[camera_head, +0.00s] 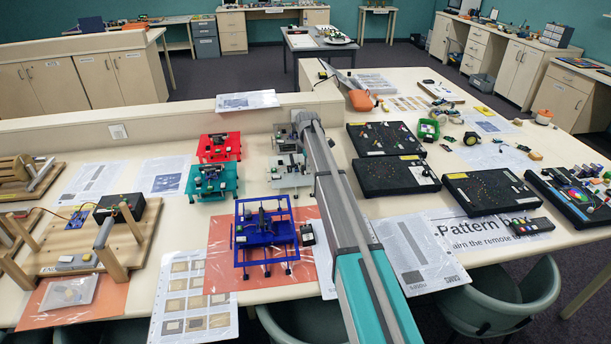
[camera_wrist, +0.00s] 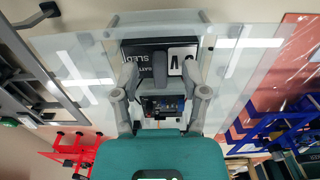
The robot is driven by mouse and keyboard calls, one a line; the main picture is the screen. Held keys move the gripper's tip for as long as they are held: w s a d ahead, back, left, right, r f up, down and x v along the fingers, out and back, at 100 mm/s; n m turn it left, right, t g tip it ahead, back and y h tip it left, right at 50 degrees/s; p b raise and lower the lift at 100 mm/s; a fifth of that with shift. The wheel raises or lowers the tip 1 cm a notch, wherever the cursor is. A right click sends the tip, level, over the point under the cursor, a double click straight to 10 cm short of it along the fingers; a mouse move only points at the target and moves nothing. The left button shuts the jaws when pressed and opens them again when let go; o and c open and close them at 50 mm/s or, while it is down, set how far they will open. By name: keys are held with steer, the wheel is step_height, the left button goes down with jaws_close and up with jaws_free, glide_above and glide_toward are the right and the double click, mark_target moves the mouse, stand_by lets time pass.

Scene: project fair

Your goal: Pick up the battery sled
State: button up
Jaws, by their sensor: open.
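The battery sled (camera_wrist: 158,52) is a dark block with white lettering that reads "SLED" and a white panel marked with a dark sign. In the wrist view it lies at the upper middle, on or under a clear sheet; which one I cannot tell. My gripper (camera_wrist: 160,75) is open, with one finger on each side of the sled's near part. A small dark piece with fine detail (camera_wrist: 162,105) shows between the fingers, close to the palm. I cannot tell whether the fingers touch the sled. In the head view my arm covers much of this spot.
A grey-white rig (camera_head: 290,178) stands by my arm. A red rig (camera_head: 219,146), a teal rig (camera_head: 211,181) and a blue rig (camera_head: 266,235) stand to its left and front. Dark display boards (camera_head: 395,176) fill the table to the right. Chairs stand at the front edge.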

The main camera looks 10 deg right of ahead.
steer(key=shift+c, duration=0.3)
jaws_close()
stand_by(0.3)
